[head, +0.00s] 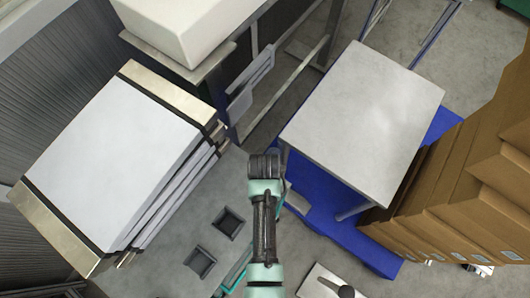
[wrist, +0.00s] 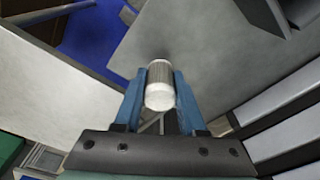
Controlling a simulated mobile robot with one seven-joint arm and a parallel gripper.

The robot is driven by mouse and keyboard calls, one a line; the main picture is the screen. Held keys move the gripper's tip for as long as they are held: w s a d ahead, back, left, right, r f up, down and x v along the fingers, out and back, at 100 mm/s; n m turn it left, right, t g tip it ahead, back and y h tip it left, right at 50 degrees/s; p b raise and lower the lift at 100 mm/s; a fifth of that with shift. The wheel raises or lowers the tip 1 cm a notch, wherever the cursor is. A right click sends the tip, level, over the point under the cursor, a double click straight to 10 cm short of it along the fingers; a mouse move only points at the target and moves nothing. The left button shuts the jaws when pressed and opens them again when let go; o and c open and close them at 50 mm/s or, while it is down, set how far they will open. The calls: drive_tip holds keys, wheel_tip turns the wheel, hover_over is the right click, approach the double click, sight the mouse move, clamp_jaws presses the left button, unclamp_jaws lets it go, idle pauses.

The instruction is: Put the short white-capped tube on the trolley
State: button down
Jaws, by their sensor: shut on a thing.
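In the wrist view, my gripper (wrist: 164,82) has its two blue fingers closed on a short tube (wrist: 160,78) with a pale, whitish end facing the camera. The tube sits between the fingertips with grey floor behind it. In the head view, my arm reaches up the middle and hides the gripper and tube. A flat grey top (head: 365,115), apparently the trolley, stands to the right of my arm over a blue base (head: 355,248), with blue bars behind it. I cannot tell for sure that top and base are one piece. The tube is apart from the top.
A white-topped stack (head: 120,150) with metal ends stands left. A white bin (head: 190,25) sits at the top. Brown boxes (head: 470,180) crowd the right edge. Two small dark square items (head: 229,222) lie on the floor below left of my arm's end.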

drive_tip(key=shift+f, duration=0.55)
drive_tip(key=shift+f, duration=0.2)
drive_tip(key=shift+c, duration=2.4)
unclamp_jaws()
drive_tip(key=shift+r, duration=0.15)
